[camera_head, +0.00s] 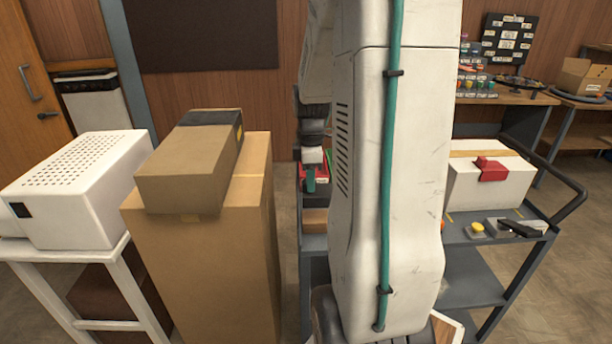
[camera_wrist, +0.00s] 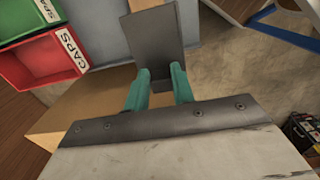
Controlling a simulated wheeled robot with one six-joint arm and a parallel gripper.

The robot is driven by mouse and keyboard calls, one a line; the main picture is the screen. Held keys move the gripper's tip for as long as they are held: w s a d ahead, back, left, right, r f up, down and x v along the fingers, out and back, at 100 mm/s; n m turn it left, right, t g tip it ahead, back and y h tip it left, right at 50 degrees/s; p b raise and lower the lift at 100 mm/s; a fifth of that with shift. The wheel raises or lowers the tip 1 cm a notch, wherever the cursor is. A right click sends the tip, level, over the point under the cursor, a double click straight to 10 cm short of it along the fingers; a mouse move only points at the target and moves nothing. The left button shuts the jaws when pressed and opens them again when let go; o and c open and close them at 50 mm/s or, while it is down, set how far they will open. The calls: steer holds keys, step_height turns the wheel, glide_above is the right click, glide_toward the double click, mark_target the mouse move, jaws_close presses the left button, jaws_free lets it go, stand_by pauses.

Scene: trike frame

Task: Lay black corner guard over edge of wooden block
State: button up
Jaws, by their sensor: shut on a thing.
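My gripper (camera_wrist: 160,72) shows in the wrist view with its two teal fingers shut on the black corner guard (camera_wrist: 153,38). The guard appears as a dark, flat-faced piece standing out beyond the fingertips; its other side is hidden. A tan wooden block (camera_wrist: 72,105) lies below and to the left of the fingers, partly covered by my gripper body. Whether the guard touches the block I cannot tell. In the head view, a brown block (camera_head: 315,217) sits on the cart, mostly hidden behind my white arm.
Red (camera_wrist: 40,68) and green (camera_wrist: 22,18) bins stand at the upper left of the wrist view. In the head view, cardboard boxes (camera_head: 215,270) are at left. A white box (camera_head: 490,180) with a red piece stands on the grey cart (camera_head: 462,238) at right.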

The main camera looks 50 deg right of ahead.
steer(key=shift+s+d, duration=0.1)
steer(key=shift+d, duration=0.15)
steer(key=shift+s+d, duration=0.1)
steer(key=shift+f, duration=4.55)
steer(key=o, duration=1)
steer(key=shift+o, duration=0.2)
